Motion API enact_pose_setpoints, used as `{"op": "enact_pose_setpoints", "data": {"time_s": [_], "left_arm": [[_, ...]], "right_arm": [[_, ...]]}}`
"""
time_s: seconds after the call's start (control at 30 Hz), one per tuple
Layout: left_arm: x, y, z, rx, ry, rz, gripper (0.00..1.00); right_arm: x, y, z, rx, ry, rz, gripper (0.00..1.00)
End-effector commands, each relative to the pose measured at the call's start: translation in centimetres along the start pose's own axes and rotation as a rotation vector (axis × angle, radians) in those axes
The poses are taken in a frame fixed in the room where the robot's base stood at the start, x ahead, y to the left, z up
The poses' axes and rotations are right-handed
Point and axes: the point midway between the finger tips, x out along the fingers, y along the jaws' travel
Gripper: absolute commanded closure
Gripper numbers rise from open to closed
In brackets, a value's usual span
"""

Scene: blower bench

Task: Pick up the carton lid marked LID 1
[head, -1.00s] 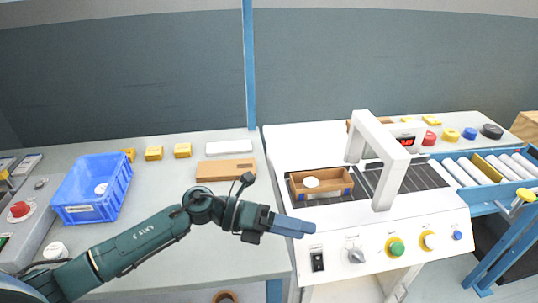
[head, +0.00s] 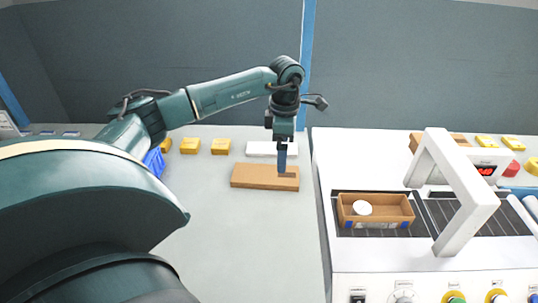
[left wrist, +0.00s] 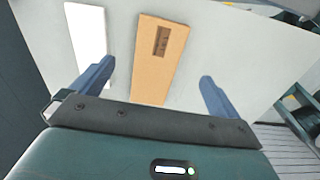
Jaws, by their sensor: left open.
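A flat brown carton lid (head: 250,176) lies on the grey table left of the white machine. It also shows in the left wrist view (left wrist: 152,75), with a dark label patch whose lettering I cannot read. My left gripper (head: 282,168) points down over the right part of this lid. In the left wrist view the open, empty gripper (left wrist: 157,72) has one finger on each side of the lid, apart from it. I cannot tell the exact height of the fingertips. My right gripper is not in view.
A white flat box (head: 262,149) lies just behind the lid. Several yellow blocks (head: 221,146) stand to its left, near a blue crate (head: 155,161). An open carton (head: 395,209) with a white round item (head: 362,208) sits on the machine's rollers, beside a white arch (head: 460,190).

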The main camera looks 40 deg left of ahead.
Motion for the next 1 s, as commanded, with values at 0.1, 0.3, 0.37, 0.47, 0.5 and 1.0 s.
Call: {"op": "enact_pose_setpoints", "data": {"time_s": [0.1,0.3,0.37,0.47,0.5,1.0], "left_arm": [[2.1,-0.1,0.0,0.001,0.001,-0.003,0.00],[3.7,-0.1,0.1,0.002,-0.002,-0.001,0.00],[4.1,-0.1,0.0,0.002,0.000,-0.002,0.00],[5.5,-0.1,-0.1,0.000,0.001,-0.004,0.00],[6.1,0.0,-0.1,0.000,-0.001,-0.004,0.00],[8.8,0.1,-0.1,0.001,-0.003,0.000,0.03]], "right_arm": [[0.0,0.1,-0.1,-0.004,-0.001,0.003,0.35],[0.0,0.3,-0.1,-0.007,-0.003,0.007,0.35],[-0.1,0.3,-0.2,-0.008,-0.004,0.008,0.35],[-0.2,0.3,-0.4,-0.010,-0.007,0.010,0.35],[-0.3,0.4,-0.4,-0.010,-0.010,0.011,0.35],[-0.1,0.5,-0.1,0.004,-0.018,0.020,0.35]]}}
